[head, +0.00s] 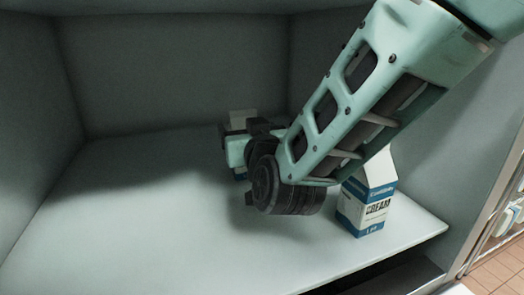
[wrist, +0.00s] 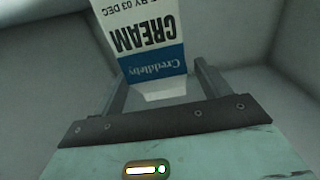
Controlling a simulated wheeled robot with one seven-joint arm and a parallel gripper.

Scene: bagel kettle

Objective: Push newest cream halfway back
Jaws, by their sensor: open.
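One cream carton (head: 368,205), white with a blue band and "CREAM" lettering, stands upright near the front right of the shelf, partly behind my arm. A second carton (head: 243,117) stands farther back, mostly hidden by my gripper (head: 236,150). In the wrist view, a cream carton (wrist: 150,30) appears upside down, with "BY 03 DEC" readable at the top edge. My open gripper (wrist: 160,76) has one finger on each side of this carton's near end. I cannot tell whether the fingers touch it. The date on the front carton is not readable.
The pale shelf (head: 130,215) is bare on the left and in the front middle. Grey walls (head: 175,65) enclose it at the back and sides. The shelf's front edge drops to a dark gap at the lower right. A tiled floor shows beyond.

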